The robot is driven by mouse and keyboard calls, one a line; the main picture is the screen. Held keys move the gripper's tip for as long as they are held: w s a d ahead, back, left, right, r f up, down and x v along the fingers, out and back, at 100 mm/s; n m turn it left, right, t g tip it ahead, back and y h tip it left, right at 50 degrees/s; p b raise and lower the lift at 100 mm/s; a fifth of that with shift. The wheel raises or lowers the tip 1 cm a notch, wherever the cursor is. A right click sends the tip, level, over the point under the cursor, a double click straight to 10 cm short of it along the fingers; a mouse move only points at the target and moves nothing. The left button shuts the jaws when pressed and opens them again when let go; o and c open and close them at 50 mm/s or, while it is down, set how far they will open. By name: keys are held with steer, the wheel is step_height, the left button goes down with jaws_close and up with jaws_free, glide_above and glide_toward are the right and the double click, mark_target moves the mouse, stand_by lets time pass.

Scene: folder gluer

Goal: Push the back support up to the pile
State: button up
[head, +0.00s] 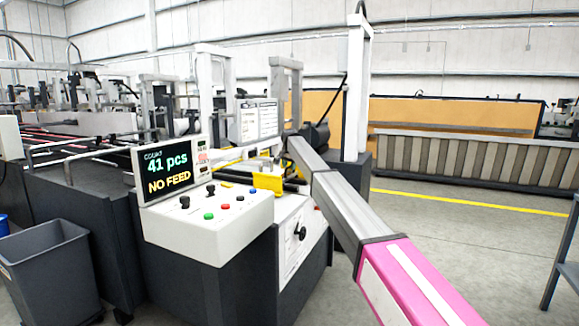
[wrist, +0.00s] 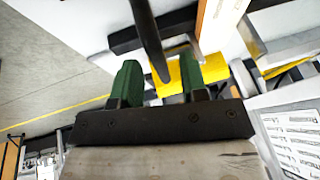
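My gripper (wrist: 158,68) shows two green fingertips with a clear gap between them in the wrist view, so it is open. A yellow block (wrist: 168,85) shows beyond and between the fingers; I cannot tell whether they touch it. A dark rod (wrist: 149,38) crosses the view by the gap. In the head view a yellow block (head: 267,183) stands on the machine behind the control panel, close to the end of my arm; my fingers are not clear there. I cannot tell for certain which part is the back support, and no pile can be made out.
The control box (head: 208,226) has buttons, and its screen (head: 167,170) reads 41 pcs, NO FEED. A grey bin (head: 45,262) stands at the left. A white post (head: 356,90) rises behind my arm. The floor (head: 440,225) to the right is mostly clear.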

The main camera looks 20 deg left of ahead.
steer(key=v, duration=1)
steer(key=shift+s+r, duration=0.2)
steer(key=shift+r, duration=0.15)
steer(key=s+d+f+g+h, duration=0.1)
steer(key=s+d+f, duration=0.4)
steer(key=d+f, duration=0.75)
steer(key=s+d+f, duration=0.5)
steer(key=d+f, duration=0.5)
steer(key=d, duration=0.5)
steer(key=s+d+f+g+h, duration=0.1)
steer(key=s+d+f, duration=0.4)
steer(key=d+f, duration=0.75)
steer(key=s+d+f+g, duration=0.1)
steer(key=s+d+f, duration=0.3)
steer(key=s+d, duration=0.5)
steer(key=s+d+f+n, duration=0.1)
steer(key=s+d+f, duration=0.4)
steer(key=s+d, duration=0.5)
steer(key=s+d+f+g, duration=0.1)
steer(key=s+d+f, duration=0.3)
steer(key=s+d, duration=0.5)
steer(key=s, duration=0.5)
steer(key=shift+s+d+f+g, duration=0.25)
steer(key=shift+d+g, duration=0.05)
